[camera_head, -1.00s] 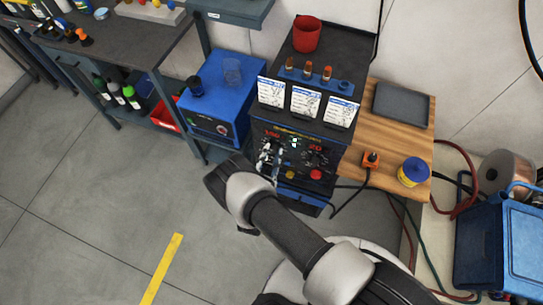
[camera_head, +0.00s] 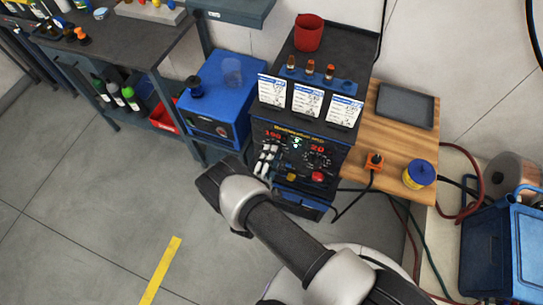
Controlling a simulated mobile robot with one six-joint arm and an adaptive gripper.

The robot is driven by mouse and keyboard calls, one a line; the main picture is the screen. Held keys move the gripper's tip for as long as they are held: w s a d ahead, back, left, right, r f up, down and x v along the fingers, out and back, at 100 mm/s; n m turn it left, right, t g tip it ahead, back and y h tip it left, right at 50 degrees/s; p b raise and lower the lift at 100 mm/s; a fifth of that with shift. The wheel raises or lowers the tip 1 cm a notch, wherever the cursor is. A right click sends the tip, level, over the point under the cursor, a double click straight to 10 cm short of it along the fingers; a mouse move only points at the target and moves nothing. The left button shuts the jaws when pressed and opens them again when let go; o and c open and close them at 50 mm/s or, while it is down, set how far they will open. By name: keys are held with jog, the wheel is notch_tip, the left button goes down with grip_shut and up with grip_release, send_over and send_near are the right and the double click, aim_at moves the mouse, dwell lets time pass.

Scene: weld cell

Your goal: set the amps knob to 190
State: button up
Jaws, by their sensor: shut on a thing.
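The dark welder (camera_head: 330,150) stands with its control panel facing me. Its left red display (camera_head: 273,135) seems to read 190, though the digits are small; the right display (camera_head: 317,149) reads 20. My gripper (camera_head: 266,161) is at the left part of the panel, below the left display. Its pale fingers are shut on the amps knob, which they hide. A second knob (camera_head: 318,160) shows under the right display, clear of my gripper.
A red button (camera_head: 317,177) and a yellow knob (camera_head: 291,177) sit low on the panel. Three cards (camera_head: 307,99) lean above it. A blue box (camera_head: 217,95) stands left; a wooden table (camera_head: 395,140) is at right. Open floor lies to the left.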

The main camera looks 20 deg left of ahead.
jog(key=shift+m, duration=0.7)
jog(key=o, duration=1.1)
jog(key=s, duration=0.4)
jog(key=s+f, duration=0.1)
jog(key=s, duration=0.3)
jog(key=s+a, duration=0.1)
jog(key=s, duration=0.3)
jog(key=shift+f, duration=0.15)
jog(key=shift+w, duration=0.1)
